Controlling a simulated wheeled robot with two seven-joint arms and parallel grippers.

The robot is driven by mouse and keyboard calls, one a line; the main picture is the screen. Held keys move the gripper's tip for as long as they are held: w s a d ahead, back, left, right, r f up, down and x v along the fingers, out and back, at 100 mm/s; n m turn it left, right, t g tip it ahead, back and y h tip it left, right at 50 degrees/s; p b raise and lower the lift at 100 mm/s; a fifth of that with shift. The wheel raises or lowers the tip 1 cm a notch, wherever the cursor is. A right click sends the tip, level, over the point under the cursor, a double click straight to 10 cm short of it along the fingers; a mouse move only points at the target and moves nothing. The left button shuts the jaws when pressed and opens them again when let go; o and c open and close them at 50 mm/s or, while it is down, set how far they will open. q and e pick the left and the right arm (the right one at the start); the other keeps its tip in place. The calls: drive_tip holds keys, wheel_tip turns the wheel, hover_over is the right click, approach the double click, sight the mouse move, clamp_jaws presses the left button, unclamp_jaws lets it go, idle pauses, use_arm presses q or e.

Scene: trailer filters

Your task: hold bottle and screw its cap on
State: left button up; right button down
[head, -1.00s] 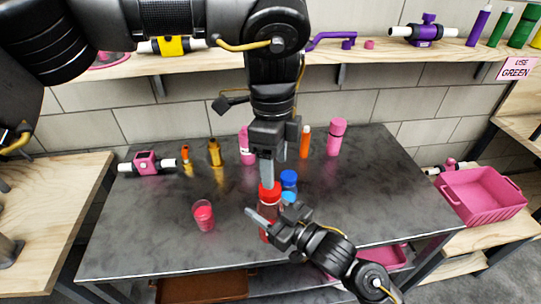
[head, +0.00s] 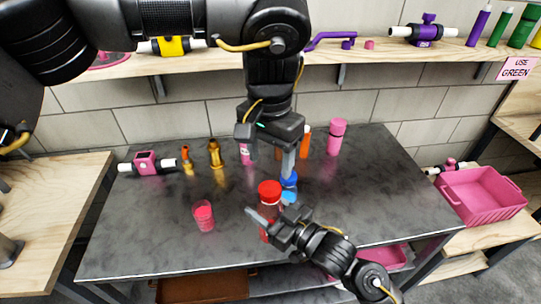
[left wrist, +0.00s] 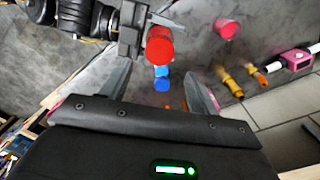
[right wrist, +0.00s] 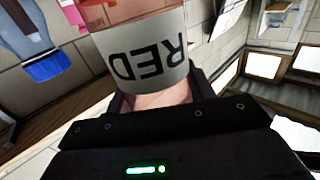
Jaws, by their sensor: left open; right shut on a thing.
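The bottle (head: 265,206) stands near the front middle of the grey table, with the red cap (head: 269,187) sitting on its top. The cap also shows from above in the left wrist view (left wrist: 159,44). How tightly it sits cannot be told. My right gripper (head: 264,224) is shut around the bottle from the right; its white label (right wrist: 155,65) reading RED fills the right wrist view. My left gripper (head: 287,165) is open and empty, pointing down above and behind the cap, apart from it. In the left wrist view the cap lies beyond its spread fingers (left wrist: 158,85).
A blue-capped bottle (head: 289,181) stands just behind the red-capped one. The table's right side is clear.

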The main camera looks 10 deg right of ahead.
sight(270, 188)
use_arm(q)
drive_tip(key=shift+f, duration=4.05)
drive_tip(key=shift+c, duration=0.3)
